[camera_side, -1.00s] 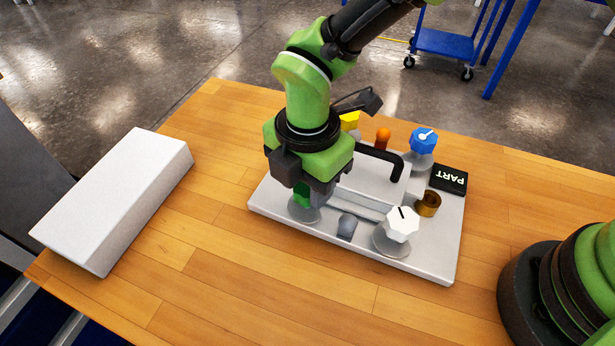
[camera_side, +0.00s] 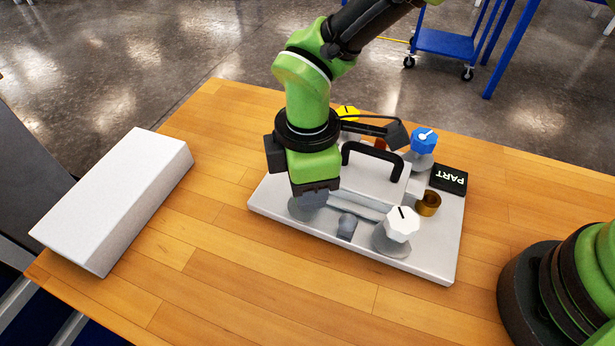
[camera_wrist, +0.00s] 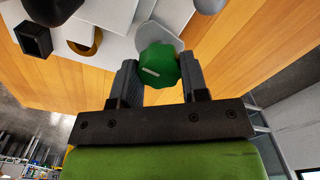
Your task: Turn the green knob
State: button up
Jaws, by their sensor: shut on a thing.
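The green knob (camera_wrist: 158,66) shows in the wrist view between the two fingers of my gripper (camera_wrist: 160,80), with a pale pointer line on its face. My gripper is shut on it. In the side view, my gripper (camera_side: 315,190) points down over the near left corner of the white panel (camera_side: 435,263). There it hides the green knob, and only the grey round base (camera_side: 303,210) under it shows.
On the panel are a white knob (camera_side: 402,223), a blue knob (camera_side: 424,140), a yellow knob (camera_side: 347,112), a black handle (camera_side: 372,150), a brass ring (camera_side: 428,204) and a black PART block (camera_side: 448,178). A white box (camera_side: 115,195) lies left, with clear wood between.

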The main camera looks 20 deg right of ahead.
jog(key=shift+m, duration=1.9)
jog(key=o, duration=0.9)
jog(key=shift+o, duration=0.2)
notch_tip(320, 180, up, 10)
